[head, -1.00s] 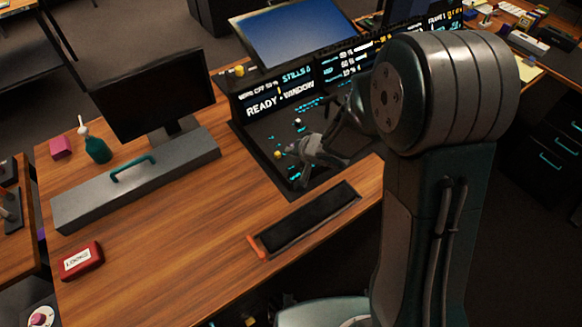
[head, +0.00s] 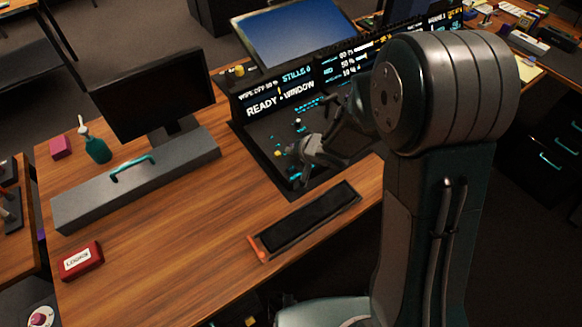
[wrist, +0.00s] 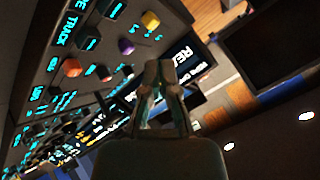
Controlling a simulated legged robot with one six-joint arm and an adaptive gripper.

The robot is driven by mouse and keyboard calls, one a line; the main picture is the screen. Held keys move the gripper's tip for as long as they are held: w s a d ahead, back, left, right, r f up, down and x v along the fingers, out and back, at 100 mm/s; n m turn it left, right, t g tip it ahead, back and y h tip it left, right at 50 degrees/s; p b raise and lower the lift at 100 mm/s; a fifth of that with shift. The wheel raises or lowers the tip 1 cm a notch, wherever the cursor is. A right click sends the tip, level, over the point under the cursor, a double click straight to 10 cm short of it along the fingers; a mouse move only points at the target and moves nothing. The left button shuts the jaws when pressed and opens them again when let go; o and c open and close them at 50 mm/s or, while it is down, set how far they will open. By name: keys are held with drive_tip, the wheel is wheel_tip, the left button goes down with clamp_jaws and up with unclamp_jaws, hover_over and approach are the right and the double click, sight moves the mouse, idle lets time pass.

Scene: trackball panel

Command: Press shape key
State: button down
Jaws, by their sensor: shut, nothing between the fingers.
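The control panel (head: 262,132) is a dark console with lit cyan legends and small coloured keys. In the wrist view, the panel face (wrist: 50,50) shows a yellow key (wrist: 150,20), a purple key (wrist: 126,46) and an orange-red key (wrist: 71,67). I cannot tell which key is the shape key; the legends are too small or tilted to read. My gripper (head: 296,168) is low over the panel's front part, close to the keys. In the wrist view my gripper (wrist: 160,68) is shut and empty. Whether its tips touch a key is unclear, and it hides part of the panel.
A display strip (head: 280,100) reads "READY WINDOW". A black monitor (head: 152,95), a grey bar with a cyan handle (head: 75,200), a green bottle (head: 97,150) and a red box (head: 81,260) stand left. A dark tray (head: 307,222) lies in front. Desk between is clear.

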sight(292, 170)
idle(0.8)
wheel_tip(292, 170, up, 4)
drive_tip(key=shift+w+f, duration=0.1)
drive_tip(key=shift+f, duration=0.05)
idle(0.3)
drive_tip(key=shift+f, duration=4.4)
drive_tip(key=shift+f, duration=0.1)
drive_tip(key=shift+f, duration=0.25)
